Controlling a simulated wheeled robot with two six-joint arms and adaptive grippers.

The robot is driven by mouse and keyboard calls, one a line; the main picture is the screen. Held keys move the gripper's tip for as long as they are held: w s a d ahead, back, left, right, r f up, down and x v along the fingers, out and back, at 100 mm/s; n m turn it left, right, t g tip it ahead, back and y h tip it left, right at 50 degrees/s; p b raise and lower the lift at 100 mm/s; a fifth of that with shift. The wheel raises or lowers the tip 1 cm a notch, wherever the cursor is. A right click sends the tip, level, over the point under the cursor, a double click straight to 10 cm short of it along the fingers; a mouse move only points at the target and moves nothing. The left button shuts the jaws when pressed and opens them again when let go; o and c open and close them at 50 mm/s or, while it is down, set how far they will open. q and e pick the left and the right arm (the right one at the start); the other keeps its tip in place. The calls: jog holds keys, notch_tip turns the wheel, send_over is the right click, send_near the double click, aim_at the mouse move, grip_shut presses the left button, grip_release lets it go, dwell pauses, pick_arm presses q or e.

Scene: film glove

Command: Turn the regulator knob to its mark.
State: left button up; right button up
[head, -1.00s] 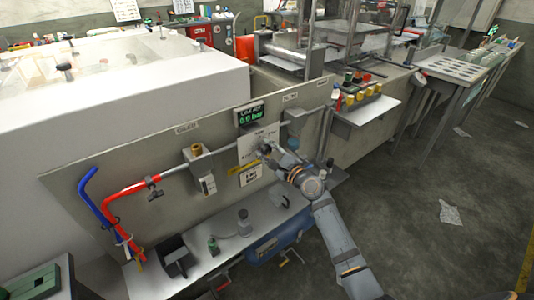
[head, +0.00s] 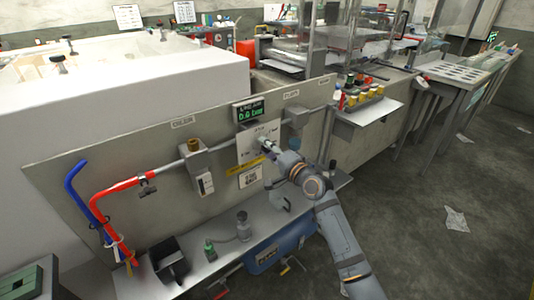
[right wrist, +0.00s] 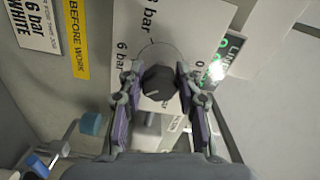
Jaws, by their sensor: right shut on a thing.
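The regulator knob (right wrist: 158,83) is dark and round, in front of a white dial plate (right wrist: 180,30) lettered 0, 3 bar and 6 bar. A small pale mark shows at its lower left. My right gripper (right wrist: 157,92) is shut on the knob, one finger on each side. In the head view my right gripper (head: 266,144) reaches the plate on the upright panel (head: 225,150) and mostly hides the knob. A display (head: 250,113) with green digits sits above the plate; its reading is too blurred to be sure of. My left gripper is not in view.
A red pipe (head: 98,202) and a blue pipe (head: 73,186) stand at the panel's left. A grey valve box (head: 196,165) is left of the plate. A shelf (head: 222,262) with small items lies below. Open floor (head: 420,230) lies to the right.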

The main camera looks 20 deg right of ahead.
jog(key=n+b, duration=0.2)
jog(key=n, duration=0.1)
jog(key=shift+f, duration=0.2)
jog(key=shift+n, duration=0.6)
jog(key=o, duration=1.2)
jog(key=shift+r, duration=0.1)
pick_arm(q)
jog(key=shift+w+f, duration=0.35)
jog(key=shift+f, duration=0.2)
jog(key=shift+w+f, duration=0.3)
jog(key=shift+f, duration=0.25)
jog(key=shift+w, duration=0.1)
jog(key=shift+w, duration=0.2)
pick_arm(e)
jog(key=shift+v, duration=6)
